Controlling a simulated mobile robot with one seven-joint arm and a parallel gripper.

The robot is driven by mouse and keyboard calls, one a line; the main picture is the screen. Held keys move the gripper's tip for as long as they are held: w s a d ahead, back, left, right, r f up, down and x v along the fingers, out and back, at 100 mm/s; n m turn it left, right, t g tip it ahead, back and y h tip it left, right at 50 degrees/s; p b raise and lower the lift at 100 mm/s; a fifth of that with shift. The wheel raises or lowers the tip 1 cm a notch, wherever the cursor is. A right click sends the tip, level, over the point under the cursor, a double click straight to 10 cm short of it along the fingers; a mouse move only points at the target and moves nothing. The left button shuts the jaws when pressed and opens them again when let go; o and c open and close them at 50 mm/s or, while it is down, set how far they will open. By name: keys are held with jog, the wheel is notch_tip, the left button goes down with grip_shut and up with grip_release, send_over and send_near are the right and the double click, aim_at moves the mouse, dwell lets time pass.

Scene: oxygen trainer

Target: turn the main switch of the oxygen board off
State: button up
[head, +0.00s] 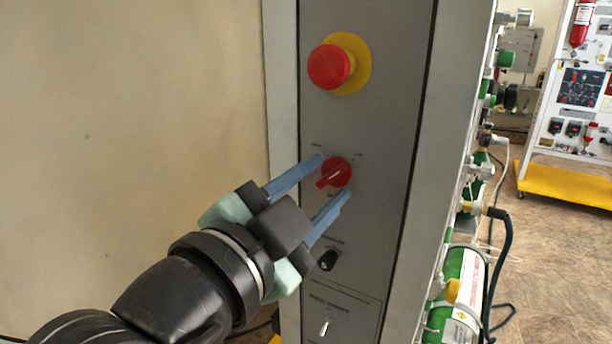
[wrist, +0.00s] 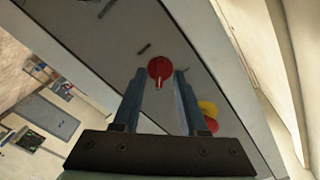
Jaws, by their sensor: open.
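The main switch (head: 336,173) is a red rotary knob on the grey side panel of the oxygen board (head: 385,120). Its pale pointer line is tilted, running from lower left to upper right in the head view. My gripper (head: 333,177) is open in front of the panel, with one blue finger at the upper left of the knob and the other below it at the right. In the wrist view the red knob (wrist: 160,69) shows between and just beyond the tips of the two fingers (wrist: 160,76). I cannot tell whether either finger touches it.
A red emergency button (head: 331,66) on a yellow disc sits above the switch. A black knob (head: 328,260) and a small toggle (head: 324,328) sit below it. Green cylinders (head: 462,285) and hoses are on the board's right side. A beige wall (head: 130,120) stands at the left.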

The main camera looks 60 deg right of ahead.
jog(key=shift+d, duration=0.25)
grip_shut()
